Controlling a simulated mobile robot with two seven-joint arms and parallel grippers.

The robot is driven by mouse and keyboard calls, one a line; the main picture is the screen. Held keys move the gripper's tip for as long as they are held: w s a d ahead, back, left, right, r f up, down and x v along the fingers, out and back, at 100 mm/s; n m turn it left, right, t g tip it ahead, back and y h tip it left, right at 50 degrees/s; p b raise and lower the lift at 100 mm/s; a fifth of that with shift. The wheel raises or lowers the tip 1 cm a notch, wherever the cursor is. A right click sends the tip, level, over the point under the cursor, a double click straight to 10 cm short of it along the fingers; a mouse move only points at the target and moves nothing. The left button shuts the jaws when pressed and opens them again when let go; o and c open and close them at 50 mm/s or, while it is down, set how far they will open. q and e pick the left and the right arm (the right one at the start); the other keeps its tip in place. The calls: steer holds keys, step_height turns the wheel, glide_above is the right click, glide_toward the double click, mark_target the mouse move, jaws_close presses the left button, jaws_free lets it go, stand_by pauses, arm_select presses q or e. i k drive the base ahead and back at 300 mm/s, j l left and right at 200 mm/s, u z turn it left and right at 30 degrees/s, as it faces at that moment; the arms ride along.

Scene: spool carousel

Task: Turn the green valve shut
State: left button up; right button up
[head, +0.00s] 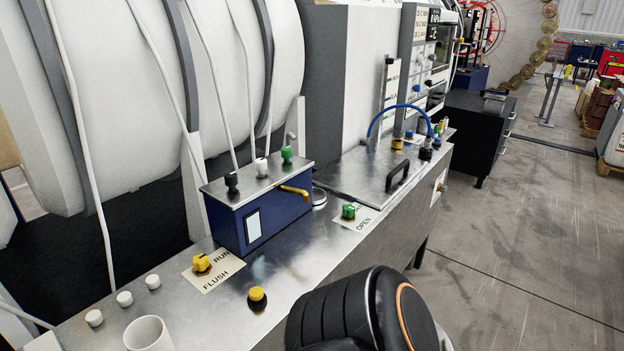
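A small green valve knob (349,211) sits on a pale label plate (362,222) on the metal bench top, right of the blue box. The word OPEN is readable on the plate's near side; any other wording is hidden or too small to read. A second green knob (286,155) stands on top of the blue box (262,222), beside a white one and a black one. Neither gripper shows in the head view. Only a black, rounded part of my arm with an orange ring is visible at the bottom, apart from the valve in the picture.
A yellow knob (201,262) sits on a RUN/FLUSH plate. A yellow button (257,299), several white buttons and a white cup (148,334) are nearby. A brass spout (295,191) sticks out from the box. A lid with a black handle (397,176) lies behind the valve.

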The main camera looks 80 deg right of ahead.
mark_target(348, 211)
steer(key=z, duration=2.8)
steer(key=i+l, duration=0.45)
steer(key=l, duration=0.25)
steer(key=i+l, duration=0.25)
steer(key=i+l+u, duration=0.15)
steer(key=l+u, duration=0.2)
steer(key=i+l+u, duration=0.1)
steer(key=l+u, duration=0.3)
steer(key=j, duration=0.1)
